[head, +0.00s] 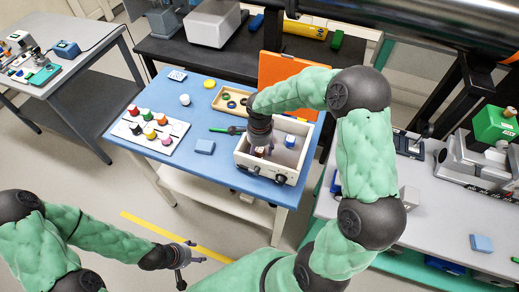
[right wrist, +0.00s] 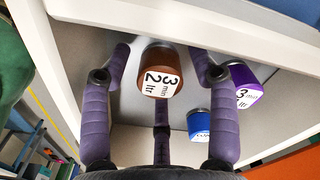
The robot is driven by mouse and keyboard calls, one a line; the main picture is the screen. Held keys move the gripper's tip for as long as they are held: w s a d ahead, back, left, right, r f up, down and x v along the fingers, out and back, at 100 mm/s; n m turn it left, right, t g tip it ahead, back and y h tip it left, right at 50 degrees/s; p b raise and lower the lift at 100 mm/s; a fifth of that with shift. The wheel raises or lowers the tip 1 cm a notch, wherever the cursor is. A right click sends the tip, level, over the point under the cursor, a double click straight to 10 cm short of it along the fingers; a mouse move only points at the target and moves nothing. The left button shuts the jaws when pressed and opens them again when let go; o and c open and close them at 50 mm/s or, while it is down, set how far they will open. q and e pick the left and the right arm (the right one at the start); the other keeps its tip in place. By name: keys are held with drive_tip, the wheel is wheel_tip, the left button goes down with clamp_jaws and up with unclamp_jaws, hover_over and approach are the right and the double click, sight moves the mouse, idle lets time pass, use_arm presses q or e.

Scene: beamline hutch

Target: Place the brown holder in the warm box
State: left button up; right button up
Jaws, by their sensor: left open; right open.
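The warm box (head: 242,161) is an open-topped white box at the front right of the blue table, with its orange lid (head: 281,72) raised behind. My right gripper (head: 262,149) reaches down into it. In the right wrist view the brown holder (right wrist: 157,84), marked "3 min 2 ltr", is inside the box between the spread fingers of my right gripper (right wrist: 160,58). The fingers stand apart on both sides; whether its base touches the floor is hard to tell. My left gripper (head: 188,262) is open and empty, low in front of the table.
A blue holder (right wrist: 199,125) and a purple holder (right wrist: 238,88) stand in the box, right of the brown one. A white rack (head: 130,128) with several coloured holders, a blue block (head: 205,146) and a wooden tray (head: 219,99) are on the table (head: 190,166).

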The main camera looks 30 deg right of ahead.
sight(259, 149)
drive_tip(key=shift+r, duration=0.15)
drive_tip(key=shift+r+p, duration=0.3)
wheel_tip(259, 149, up, 12)
drive_tip(key=p, duration=0.2)
drive_tip(key=shift+f, duration=0.25)
